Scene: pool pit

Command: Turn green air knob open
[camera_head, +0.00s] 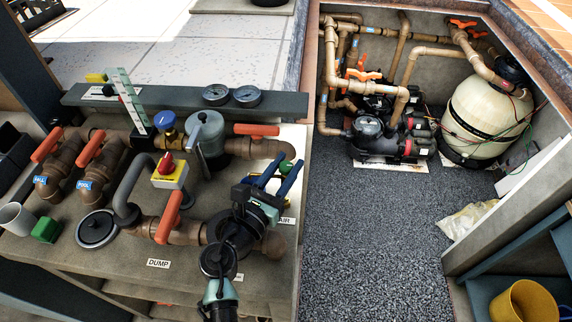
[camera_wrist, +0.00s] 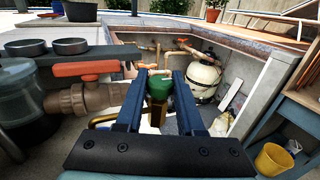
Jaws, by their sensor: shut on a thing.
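The green air knob (camera_wrist: 158,84) sits on a brass fitting in the wrist view, between the two long dark-blue fingers of my gripper (camera_wrist: 160,74). The gripper is shut on the knob, with a finger at each side. In the head view my gripper (camera_head: 279,170) reaches over the right end of the bench, near the AIR label, and only a bit of the green knob (camera_head: 287,166) shows by its fingertips. My arm hides the fitting below it there.
The bench (camera_head: 55,262) carries pipes with orange-handled valves (camera_head: 256,130), a yellow box with a red switch (camera_head: 170,168) and two gauges (camera_head: 230,95). To the right is a gravel pit (camera_head: 370,225) with a pump (camera_head: 375,135) and a cream filter tank (camera_head: 485,115).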

